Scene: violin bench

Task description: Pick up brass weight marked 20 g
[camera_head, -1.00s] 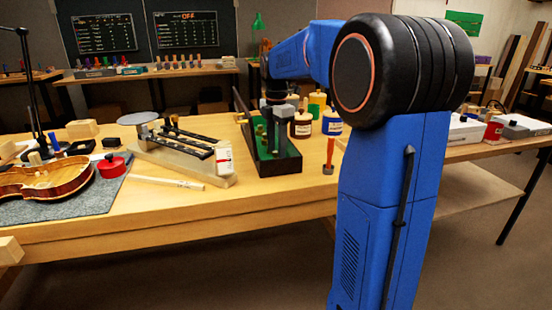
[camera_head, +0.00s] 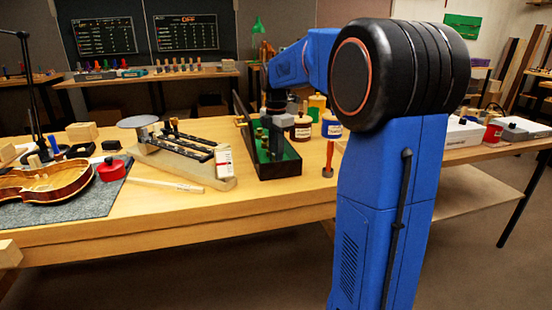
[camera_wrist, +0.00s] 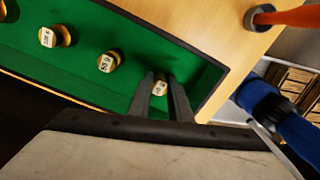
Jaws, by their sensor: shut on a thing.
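A brass weight (camera_wrist: 160,89) with a pale top label sits between my fingertips in the wrist view. Its marking is too small to read surely. My gripper (camera_wrist: 162,78) is shut on it, inside the green-lined weight box (camera_wrist: 205,72). Two more brass weights stand in a row to the left: one that seems marked 50 g (camera_wrist: 110,61) and a larger one (camera_wrist: 55,36). In the head view my gripper (camera_head: 278,128) reaches down into the dark box (camera_head: 280,171), and the held weight is hidden there.
A balance (camera_head: 182,158) stands left of the box, with a white carton (camera_head: 224,160) at its end. Labelled jars (camera_head: 301,128) stand just behind and right. An orange-handled tool (camera_head: 329,158) stands to the right. The violin (camera_head: 45,180) lies far left.

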